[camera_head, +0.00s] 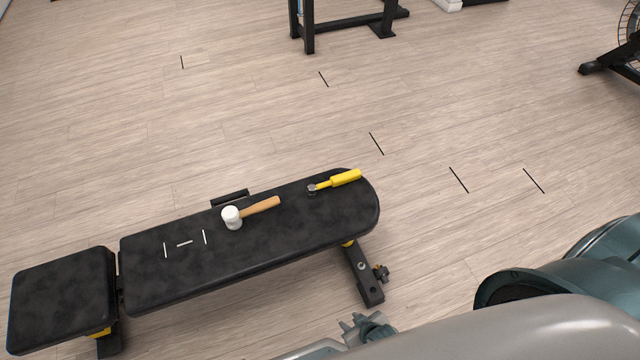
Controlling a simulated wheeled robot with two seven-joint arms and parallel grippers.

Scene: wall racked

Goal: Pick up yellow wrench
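The yellow wrench (340,181) lies on the black padded bench near its right end, its yellow handle pointing right and up and its grey head at the left. My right gripper (364,326) shows only in part at the bottom edge, below and apart from the bench. My own arm hides much of it, and I cannot tell whether its fingers are open or shut. The wrench lies well above it in the picture, not touched by it. My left gripper is not in view.
A mallet (250,212) with a white head and wooden handle lies left of the wrench on the bench (300,235). White marks show farther left. A black frame (308,30) stands at the back. The wooden floor between is clear.

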